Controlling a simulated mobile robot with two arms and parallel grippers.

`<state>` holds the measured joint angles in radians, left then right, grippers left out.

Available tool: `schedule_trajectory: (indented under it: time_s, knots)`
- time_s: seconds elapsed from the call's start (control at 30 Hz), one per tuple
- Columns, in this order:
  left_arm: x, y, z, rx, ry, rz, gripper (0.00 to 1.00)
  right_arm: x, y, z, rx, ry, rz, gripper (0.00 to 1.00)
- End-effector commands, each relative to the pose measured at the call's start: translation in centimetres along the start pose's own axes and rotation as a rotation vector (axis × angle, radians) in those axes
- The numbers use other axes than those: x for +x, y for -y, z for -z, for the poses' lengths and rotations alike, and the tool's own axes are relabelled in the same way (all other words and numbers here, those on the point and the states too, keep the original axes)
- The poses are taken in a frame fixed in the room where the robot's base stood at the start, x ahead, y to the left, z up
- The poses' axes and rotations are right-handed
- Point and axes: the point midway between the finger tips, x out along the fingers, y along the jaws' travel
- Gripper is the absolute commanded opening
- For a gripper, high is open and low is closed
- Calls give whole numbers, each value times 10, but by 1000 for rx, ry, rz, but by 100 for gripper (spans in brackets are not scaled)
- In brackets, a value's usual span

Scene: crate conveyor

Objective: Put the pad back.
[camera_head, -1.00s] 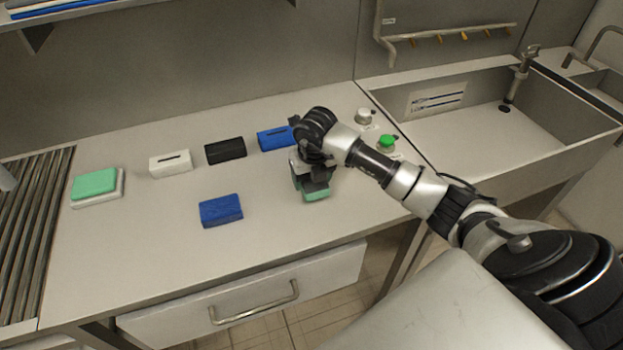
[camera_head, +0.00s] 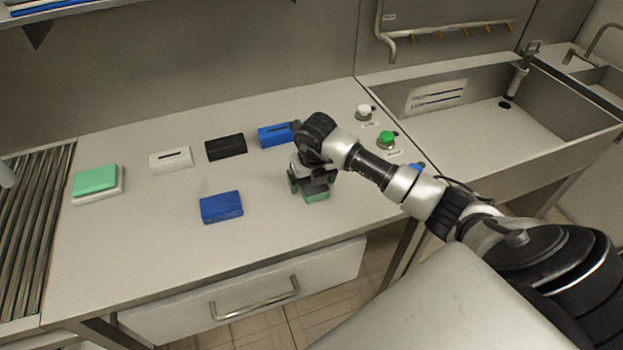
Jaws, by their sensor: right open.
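A blue pad (camera_head: 221,207) lies flat on the front middle of the worktop. A light green pad (camera_head: 96,181) rests on a white base (camera_head: 119,190) at the left. My right gripper (camera_head: 310,190) points down at the worktop, right of the blue pad and apart from it. It is open. Dark green surfaces show at its lower end; I cannot tell whether they are a pad beneath it or part of the gripper. The space between its fingers is mostly hidden by the wrist. My left gripper is not in view.
White (camera_head: 171,160), black (camera_head: 226,148) and blue (camera_head: 274,135) slotted boxes stand in a row behind. White (camera_head: 364,111) and green (camera_head: 386,138) buttons are at the right, near the sink (camera_head: 440,127). A roller conveyor (camera_head: 35,230) is at the left. A blue thing (camera_head: 418,168) is partly behind my arm.

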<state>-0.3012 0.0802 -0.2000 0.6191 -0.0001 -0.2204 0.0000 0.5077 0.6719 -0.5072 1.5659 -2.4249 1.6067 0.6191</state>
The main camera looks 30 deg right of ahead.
Motion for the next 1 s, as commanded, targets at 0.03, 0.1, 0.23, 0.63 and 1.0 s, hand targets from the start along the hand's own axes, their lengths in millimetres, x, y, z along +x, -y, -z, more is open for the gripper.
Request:
schedule_trajectory:
  time_s: [0.03, 0.1, 0.23, 0.63, 1.0]
  knots:
    - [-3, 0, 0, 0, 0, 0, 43, -3, 0, 0, 0, 0, 0, 91]
    - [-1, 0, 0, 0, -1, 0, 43, -8, 0, -1, 0, 2, 0, 91]
    - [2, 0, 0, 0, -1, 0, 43, -30, 0, -2, -2, 6, 0, 91]
    - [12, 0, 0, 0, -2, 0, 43, -108, 0, -1, 0, 3, -1, 91]
    - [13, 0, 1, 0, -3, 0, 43, -123, 0, 0, 1, -1, 0, 91]
